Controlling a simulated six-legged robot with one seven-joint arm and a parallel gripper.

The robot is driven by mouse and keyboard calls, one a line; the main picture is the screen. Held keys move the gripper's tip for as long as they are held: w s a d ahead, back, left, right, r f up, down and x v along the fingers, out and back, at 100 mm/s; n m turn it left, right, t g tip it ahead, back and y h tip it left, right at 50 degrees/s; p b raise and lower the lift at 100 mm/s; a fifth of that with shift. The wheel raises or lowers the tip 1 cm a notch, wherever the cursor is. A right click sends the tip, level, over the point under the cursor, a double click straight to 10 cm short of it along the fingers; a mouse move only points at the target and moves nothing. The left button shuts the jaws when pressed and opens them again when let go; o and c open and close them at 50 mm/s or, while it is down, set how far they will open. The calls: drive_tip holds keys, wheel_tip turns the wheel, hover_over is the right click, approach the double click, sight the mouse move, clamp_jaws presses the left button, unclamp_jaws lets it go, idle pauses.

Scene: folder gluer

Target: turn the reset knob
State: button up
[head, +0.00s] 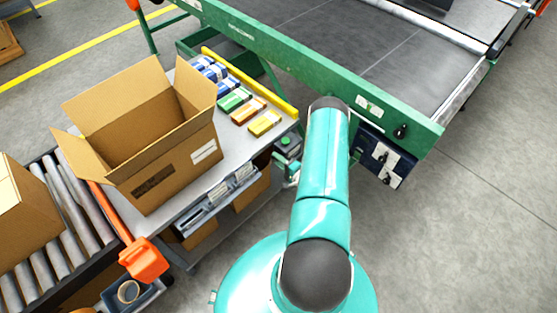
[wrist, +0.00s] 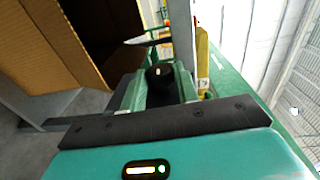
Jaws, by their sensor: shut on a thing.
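In the wrist view a black round knob (wrist: 158,74) with a pale mark on top sits between the two green fingers of my gripper (wrist: 160,90). The fingers are closed on its sides. The lower part of the knob is hidden by the fingers and the dark bar of my gripper. In the head view my arm covers much of this spot, beside the worktable's right end, and the grip is not clear there. I cannot read any label on the knob.
An open cardboard box (head: 150,140) and several small coloured cartons (head: 235,99) stand on the grey table, with a yellow rail (head: 250,80) behind. The green-framed conveyor (head: 390,60) runs behind. A dark panel with knobs (head: 378,157) hangs to the right. Floor at right is clear.

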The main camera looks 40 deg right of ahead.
drive_tip(key=shift+w+a+t, duration=0.1)
drive_tip(key=shift+t, duration=0.4)
drive_tip(key=o, duration=0.7)
drive_tip(key=s, duration=1.4)
drive_tip(key=shift+d+f, duration=0.15)
drive_tip(key=shift+d, duration=0.1)
